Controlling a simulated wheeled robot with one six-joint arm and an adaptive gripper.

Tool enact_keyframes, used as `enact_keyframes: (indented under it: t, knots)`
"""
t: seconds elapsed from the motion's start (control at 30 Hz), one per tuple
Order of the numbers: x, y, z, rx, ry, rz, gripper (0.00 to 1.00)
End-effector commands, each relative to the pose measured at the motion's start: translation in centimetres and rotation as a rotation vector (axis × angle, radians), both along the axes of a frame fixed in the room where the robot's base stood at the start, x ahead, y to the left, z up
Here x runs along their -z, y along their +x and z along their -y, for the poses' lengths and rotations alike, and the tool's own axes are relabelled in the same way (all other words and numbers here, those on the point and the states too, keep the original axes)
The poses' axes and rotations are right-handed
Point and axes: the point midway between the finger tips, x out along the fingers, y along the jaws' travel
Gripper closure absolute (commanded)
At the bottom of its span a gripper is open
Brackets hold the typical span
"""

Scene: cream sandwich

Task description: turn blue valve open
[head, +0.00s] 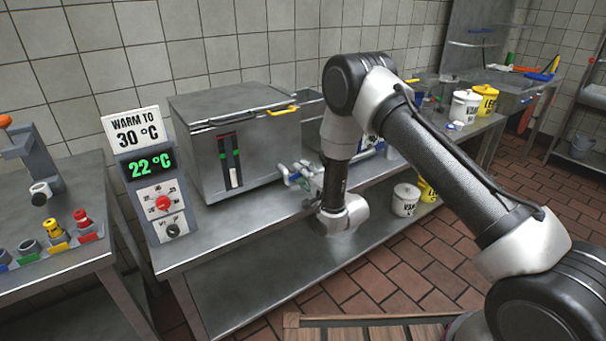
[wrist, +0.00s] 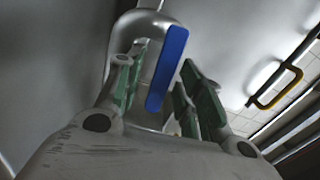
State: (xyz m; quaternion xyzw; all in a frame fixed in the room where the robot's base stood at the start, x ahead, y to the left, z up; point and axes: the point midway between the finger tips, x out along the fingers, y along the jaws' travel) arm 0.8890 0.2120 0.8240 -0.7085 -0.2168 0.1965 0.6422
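The blue valve handle (wrist: 167,68) is a flat blue lever, tilted in the wrist view, in front of a rounded metal body. My gripper (wrist: 163,88) has its two green-padded fingers apart, one on each side of the lever's lower part. A gap shows between the lever and the right finger; whether the left finger touches it is unclear. In the head view my gripper (head: 296,177) is low in front of the steel tank (head: 245,140), near its lower right corner.
A control panel (head: 160,195) reading 22 °C, under a "WARM TO 30 °C" sign (head: 138,130), stands left of the tank. The tank has a yellow handle (head: 283,110), also in the wrist view (wrist: 277,88).

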Motion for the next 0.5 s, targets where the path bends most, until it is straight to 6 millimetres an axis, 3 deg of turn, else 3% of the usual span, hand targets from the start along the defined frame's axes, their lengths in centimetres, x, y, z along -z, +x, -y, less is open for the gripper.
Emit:
enact_keyframes:
  t: [0.17, 0.5]
  knots:
    - [0.1, -1.7, 1.2, 0.0, -0.002, -0.002, 0.62]
    - [0.1, -7.8, 5.3, 0.001, -0.001, -0.004, 0.62]
